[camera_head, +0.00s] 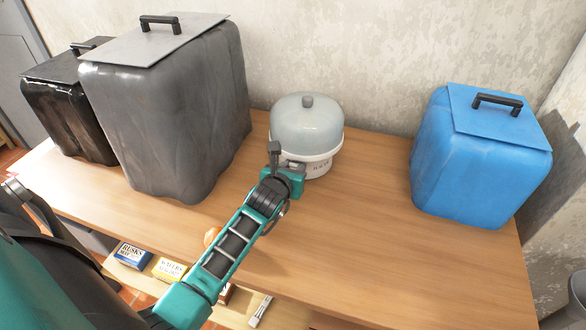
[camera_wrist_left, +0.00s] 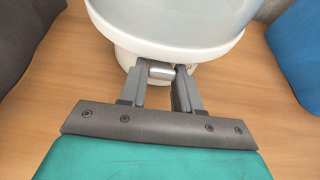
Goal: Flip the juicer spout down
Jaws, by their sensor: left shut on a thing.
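The juicer (camera_head: 307,122) stands upright on the wooden table, with a clear grey dome, a knob on top and a white base. It also fills the top middle of the left wrist view (camera_wrist_left: 172,30). Its small grey metal spout (camera_wrist_left: 161,71) sticks out at the front of the base. My left gripper (camera_wrist_left: 160,76) is at the front of the juicer, with its two fingers on either side of the spout, shut on it. In the head view my left gripper (camera_head: 290,168) partly hides the spout and lower base. My right gripper is not seen.
A large grey bin (camera_head: 180,110) and a black bin (camera_head: 68,105) stand at the left. A blue bin (camera_head: 478,155) stands at the right. Small boxes, one blue (camera_head: 130,256) and one yellow (camera_head: 169,269), lie on a lower shelf. The table right of my arm is clear.

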